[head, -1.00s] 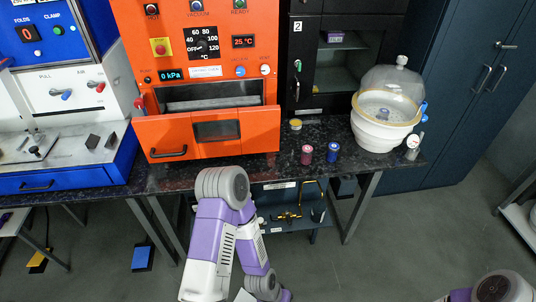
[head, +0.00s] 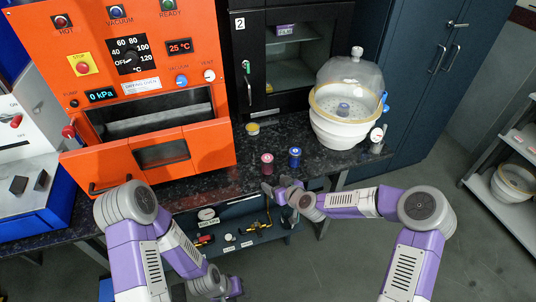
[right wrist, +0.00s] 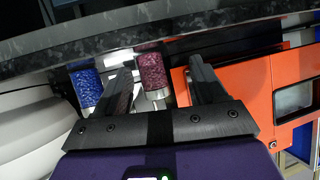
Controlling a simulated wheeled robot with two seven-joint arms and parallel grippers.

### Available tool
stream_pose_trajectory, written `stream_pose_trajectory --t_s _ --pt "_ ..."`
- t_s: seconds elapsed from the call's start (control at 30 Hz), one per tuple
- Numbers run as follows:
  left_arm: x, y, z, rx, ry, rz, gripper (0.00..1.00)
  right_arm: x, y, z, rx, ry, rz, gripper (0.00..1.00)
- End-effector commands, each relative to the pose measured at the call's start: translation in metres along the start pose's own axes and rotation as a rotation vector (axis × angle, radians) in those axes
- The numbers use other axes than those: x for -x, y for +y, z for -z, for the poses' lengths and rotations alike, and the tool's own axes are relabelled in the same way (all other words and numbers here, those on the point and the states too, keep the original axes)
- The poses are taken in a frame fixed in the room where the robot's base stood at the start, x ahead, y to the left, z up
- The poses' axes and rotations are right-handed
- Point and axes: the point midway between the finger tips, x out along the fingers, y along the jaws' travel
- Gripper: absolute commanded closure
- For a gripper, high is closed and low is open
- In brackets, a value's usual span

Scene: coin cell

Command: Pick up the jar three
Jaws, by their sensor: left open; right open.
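Two small jars stand upright on the dark speckled bench: a maroon jar (head: 267,163) and a blue jar (head: 295,157) to its right. I cannot read a number on either. My right gripper (head: 275,191) is at the bench's front edge, just in front of the maroon jar. In the right wrist view it (right wrist: 160,75) is open, with the maroon jar (right wrist: 153,72) in line with the gap between its fingers. The blue jar (right wrist: 86,86) is outside the left finger. My left gripper (head: 232,290) hangs low in front of the bench, open, away from the jars.
The orange oven (head: 150,80) with its tilted-open door stands left of the jars. A white desiccator (head: 345,125) with a clear dome and a small valve stands to the right. A low yellow-topped container (head: 253,129) sits behind the maroon jar. Shelf fittings lie below the bench (head: 330,165).

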Motion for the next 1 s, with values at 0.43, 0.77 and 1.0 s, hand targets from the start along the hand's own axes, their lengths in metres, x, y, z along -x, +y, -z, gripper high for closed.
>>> stream_pose_trajectory --t_s 0.43,0.77,1.0 --pt "-0.004 -0.002 0.000 0.000 -0.001 0.000 0.57 -0.030 0.016 0.058 0.064 0.109 -0.049 0.21" --pt "-0.011 -0.004 0.000 0.000 0.000 0.000 0.57 -0.069 0.017 0.065 0.062 0.107 -0.048 0.21" --pt "-0.011 -0.004 0.001 0.000 0.000 0.000 0.57 -0.076 0.017 0.066 0.064 0.106 -0.048 0.21"
